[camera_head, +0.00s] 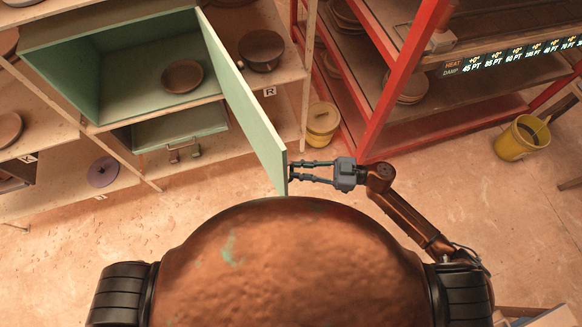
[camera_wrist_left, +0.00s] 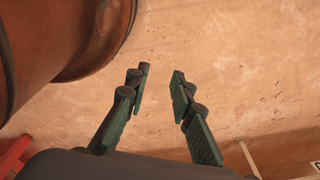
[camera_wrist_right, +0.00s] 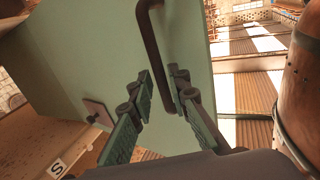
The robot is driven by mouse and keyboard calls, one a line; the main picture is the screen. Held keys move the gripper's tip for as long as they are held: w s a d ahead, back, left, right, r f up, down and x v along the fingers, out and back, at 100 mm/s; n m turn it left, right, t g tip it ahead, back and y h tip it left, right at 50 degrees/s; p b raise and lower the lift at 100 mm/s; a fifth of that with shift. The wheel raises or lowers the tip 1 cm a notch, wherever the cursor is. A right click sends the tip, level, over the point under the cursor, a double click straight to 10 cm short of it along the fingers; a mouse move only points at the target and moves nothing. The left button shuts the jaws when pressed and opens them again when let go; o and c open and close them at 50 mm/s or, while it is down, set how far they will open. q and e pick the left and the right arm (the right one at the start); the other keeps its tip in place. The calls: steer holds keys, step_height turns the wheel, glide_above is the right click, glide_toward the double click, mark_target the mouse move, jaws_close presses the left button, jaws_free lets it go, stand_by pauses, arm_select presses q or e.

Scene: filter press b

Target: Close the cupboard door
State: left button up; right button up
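The cupboard (camera_head: 70,75) is pale green, with its door (camera_head: 240,95) swung wide open toward me. My right gripper (camera_head: 291,172) is at the outer face of the door near its free edge. In the right wrist view the door's dark bar handle (camera_wrist_right: 149,40) runs down between the fingertips of my right gripper (camera_wrist_right: 160,78). The fingers are apart; whether they touch the handle I cannot tell. My left gripper (camera_wrist_left: 160,80) is open and empty above the floor in the left wrist view. It is not visible in the head view.
A brown bowl (camera_head: 182,77) sits inside the cupboard. A dark pot (camera_head: 261,50) stands on the shelf behind the door. A red rack (camera_head: 385,100), a yellow tub (camera_head: 322,122) and a yellow bucket (camera_head: 522,138) are to the right. Open floor (camera_head: 110,225) lies before the shelves.

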steer(key=shift+w+a, duration=0.1)
steer(key=shift+a, duration=1.05)
steer(key=shift+c, duration=0.5)
jaws_close()
